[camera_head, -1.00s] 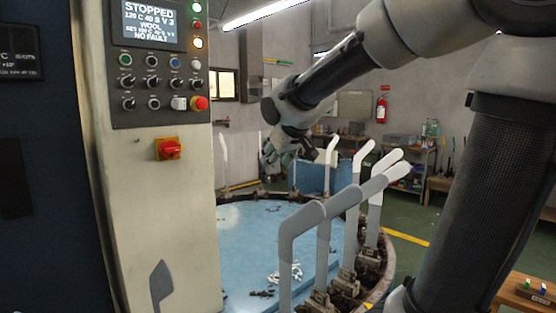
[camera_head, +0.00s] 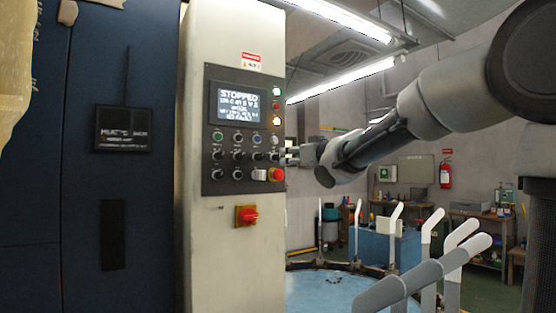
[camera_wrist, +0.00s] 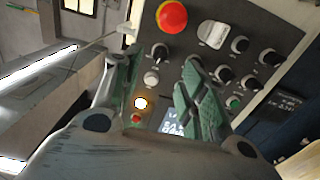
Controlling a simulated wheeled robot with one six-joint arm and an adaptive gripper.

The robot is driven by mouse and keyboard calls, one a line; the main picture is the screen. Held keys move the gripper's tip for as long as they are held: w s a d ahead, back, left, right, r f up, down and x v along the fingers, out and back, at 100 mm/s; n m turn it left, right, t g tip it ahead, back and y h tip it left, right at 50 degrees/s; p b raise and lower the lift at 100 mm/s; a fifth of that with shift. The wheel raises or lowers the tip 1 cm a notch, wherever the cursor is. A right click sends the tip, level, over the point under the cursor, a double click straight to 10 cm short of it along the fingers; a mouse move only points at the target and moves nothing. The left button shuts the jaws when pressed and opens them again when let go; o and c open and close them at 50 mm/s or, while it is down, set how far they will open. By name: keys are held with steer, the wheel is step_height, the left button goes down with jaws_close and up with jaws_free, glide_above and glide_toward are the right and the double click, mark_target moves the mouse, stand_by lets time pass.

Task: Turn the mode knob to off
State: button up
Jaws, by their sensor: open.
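The control panel (camera_head: 243,130) holds several black knobs; their labels are too small to read, so I cannot tell which is the mode knob. My gripper (camera_head: 287,156) is at the panel's right edge, level with the middle control row. In the wrist view my gripper (camera_wrist: 158,58) is open, its green fingers on either side of a black knob (camera_wrist: 160,50). This is the right-end knob of the middle row, nearest the red emergency button (camera_wrist: 172,17). I cannot tell whether the fingers touch it. The right finger hides part of the panel.
The panel's screen (camera_head: 241,103) reads STOPPED. A red rotary switch (camera_head: 246,215) on a yellow plate is below the panel. White sock forms (camera_head: 395,222) stand around the blue round table (camera_head: 325,289) at lower right. A dark cabinet (camera_head: 110,200) is at left.

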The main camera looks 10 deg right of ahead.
mark_target(279, 157)
steer(key=x, duration=0.7)
steer(key=shift+w+a, duration=0.1)
steer(key=shift+w, duration=0.2)
